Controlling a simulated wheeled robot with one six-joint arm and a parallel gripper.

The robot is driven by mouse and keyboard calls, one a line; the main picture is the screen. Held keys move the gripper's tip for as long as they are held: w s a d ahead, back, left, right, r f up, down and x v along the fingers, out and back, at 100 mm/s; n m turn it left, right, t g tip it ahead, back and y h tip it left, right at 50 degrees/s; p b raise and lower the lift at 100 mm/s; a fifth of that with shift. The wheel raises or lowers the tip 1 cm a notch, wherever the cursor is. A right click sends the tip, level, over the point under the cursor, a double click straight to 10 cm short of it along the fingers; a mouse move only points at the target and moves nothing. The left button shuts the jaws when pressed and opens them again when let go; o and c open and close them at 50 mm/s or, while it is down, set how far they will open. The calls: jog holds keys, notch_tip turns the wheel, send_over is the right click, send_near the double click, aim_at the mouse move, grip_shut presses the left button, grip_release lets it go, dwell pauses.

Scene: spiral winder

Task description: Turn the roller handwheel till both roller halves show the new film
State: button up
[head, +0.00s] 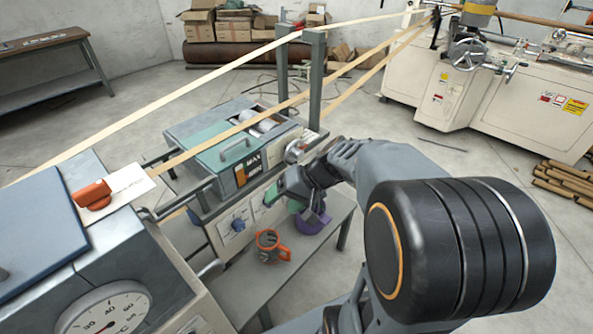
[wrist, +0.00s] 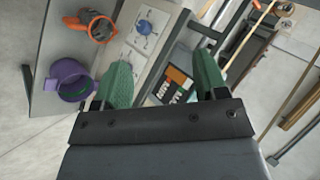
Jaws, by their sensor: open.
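The glue machine (head: 215,150) has a teal lid with a handle. Pale roller halves (head: 262,124) show in its opening, too small to tell which film they bear. A small round metal wheel (head: 296,150), which looks like the roller handwheel, is on its near right end. A metal round part (wrist: 284,9) at the top right of the wrist view may be the same wheel. My gripper (head: 285,198) is before the machine's front panel, below and left of that wheel, apart from it. In the wrist view my gripper (wrist: 162,75) has two green fingers spread wide with nothing between.
Paper strips (head: 240,130) run above the machine past grey posts (head: 315,85). A larger handwheel (head: 467,54) is on the cream machine behind.

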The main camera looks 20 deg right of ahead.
jog(key=w+d+f+m+t+y+b, duration=0.35)
jog(key=w+d+f+t+b, duration=0.3)
jog(key=w+d, duration=0.3)
jog(key=m+t+h+b, duration=0.2)
jog(key=m+t+h, duration=0.15)
jog(key=t, duration=0.35)
send_near(301, 157)
jog(key=x, duration=1)
jog(key=shift+s+a, duration=0.1)
jog(key=c, duration=0.9)
